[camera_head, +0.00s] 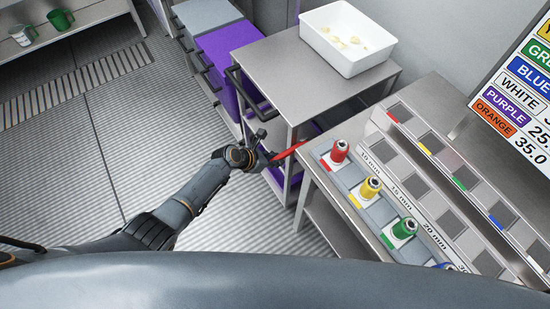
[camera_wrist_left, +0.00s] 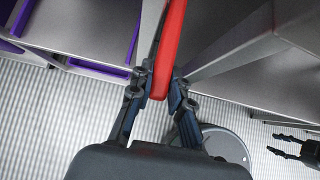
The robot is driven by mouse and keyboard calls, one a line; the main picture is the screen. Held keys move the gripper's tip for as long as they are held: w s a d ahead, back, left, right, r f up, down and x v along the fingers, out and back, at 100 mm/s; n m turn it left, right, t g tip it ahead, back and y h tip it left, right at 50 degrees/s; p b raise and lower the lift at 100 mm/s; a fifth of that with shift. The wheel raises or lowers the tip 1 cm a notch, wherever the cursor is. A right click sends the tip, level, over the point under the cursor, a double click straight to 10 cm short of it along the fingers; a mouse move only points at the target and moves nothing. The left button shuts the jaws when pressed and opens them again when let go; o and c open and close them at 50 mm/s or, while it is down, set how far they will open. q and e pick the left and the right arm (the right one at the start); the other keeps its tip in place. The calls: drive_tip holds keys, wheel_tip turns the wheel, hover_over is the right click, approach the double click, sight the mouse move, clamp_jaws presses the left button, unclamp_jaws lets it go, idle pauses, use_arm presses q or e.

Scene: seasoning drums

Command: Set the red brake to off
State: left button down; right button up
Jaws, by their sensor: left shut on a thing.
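The red brake is a red lever (camera_head: 288,152) at the front edge of the gap between the metal cart and the work table. In the left wrist view the red lever (camera_wrist_left: 170,45) runs from the top edge down between the two fingers. My left gripper (camera_head: 267,160) reaches in from the left at the lever's near end. In the left wrist view its fingers (camera_wrist_left: 162,88) are shut on the end of the lever. The lever's mount is hidden. My right gripper does not show clearly in the head view; a dark gripper (camera_wrist_left: 290,150) shows at the right of the left wrist view.
A metal cart (camera_head: 290,60) with purple panels carries a white bin (camera_head: 347,38). The work table (camera_head: 312,160) at right holds red, yellow and green drums in a rack, beside a slotted strip. A colour sign (camera_head: 520,85) stands at far right. The floor at left is clear.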

use_arm(q)
drive_tip(key=shift+w+r, duration=0.25)
drive_tip(key=c, duration=1.4)
unclamp_jaws()
drive_tip(key=shift+c, duration=0.2)
drive_tip(key=shift+o, duration=1.1)
drive_tip(key=shift+s, duration=0.1)
drive_tip(key=shift+f, duration=0.15)
drive_tip(key=shift+s, duration=0.1)
drive_tip(key=v, duration=1.2)
drive_tip(key=shift+f, duration=0.15)
